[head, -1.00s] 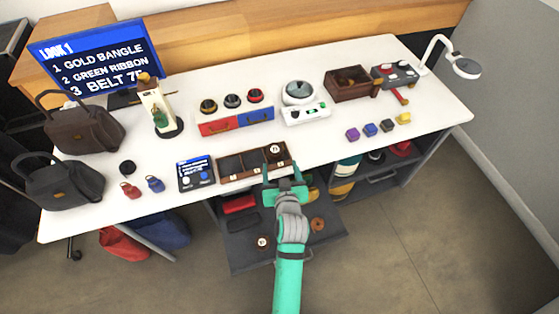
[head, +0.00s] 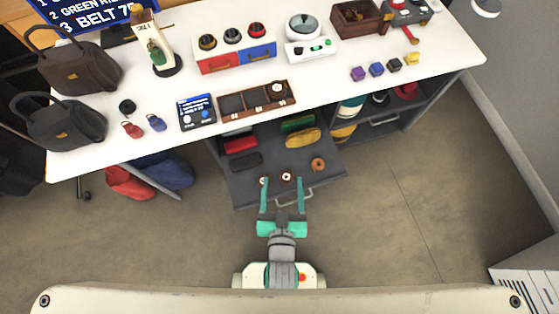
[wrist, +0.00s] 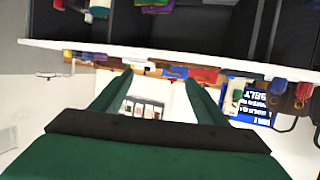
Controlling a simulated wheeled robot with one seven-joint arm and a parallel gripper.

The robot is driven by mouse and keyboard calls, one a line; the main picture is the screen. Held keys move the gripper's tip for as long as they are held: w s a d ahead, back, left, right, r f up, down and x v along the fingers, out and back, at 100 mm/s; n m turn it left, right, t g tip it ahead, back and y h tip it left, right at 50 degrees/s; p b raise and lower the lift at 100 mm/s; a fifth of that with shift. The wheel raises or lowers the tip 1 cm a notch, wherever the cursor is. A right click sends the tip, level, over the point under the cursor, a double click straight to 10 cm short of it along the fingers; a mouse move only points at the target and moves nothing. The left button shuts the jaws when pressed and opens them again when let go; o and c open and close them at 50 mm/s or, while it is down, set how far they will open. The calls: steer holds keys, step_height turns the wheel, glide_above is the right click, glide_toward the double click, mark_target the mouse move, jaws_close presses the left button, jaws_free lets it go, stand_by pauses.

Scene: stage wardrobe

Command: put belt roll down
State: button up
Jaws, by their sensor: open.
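A belt roll (head: 277,89), dark with a pale tagged centre, sits in the right compartment of the brown divided tray (head: 240,114) at the table's front edge. My gripper (head: 283,182) is open, in front of the table and well apart from that roll. In the head view its fingertips overlap the front of the open drawer. Another roll (head: 286,176) appears between the fingertips there, but the wrist view shows nothing held between the fingers (wrist: 160,85).
The open grey drawer (head: 262,190) holds further rolls, including an orange-brown one (head: 318,164), and red, green and yellow cases. A small tablet (head: 197,112) lies left of the tray. Bags stand at the table's left.

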steer(key=r+v, duration=0.2)
steer(key=v, duration=1.1)
steer(key=shift+w+a+r+t, duration=0.2)
steer(key=shift+w+r+t, duration=0.15)
steer(key=shift+r+t, duration=0.05)
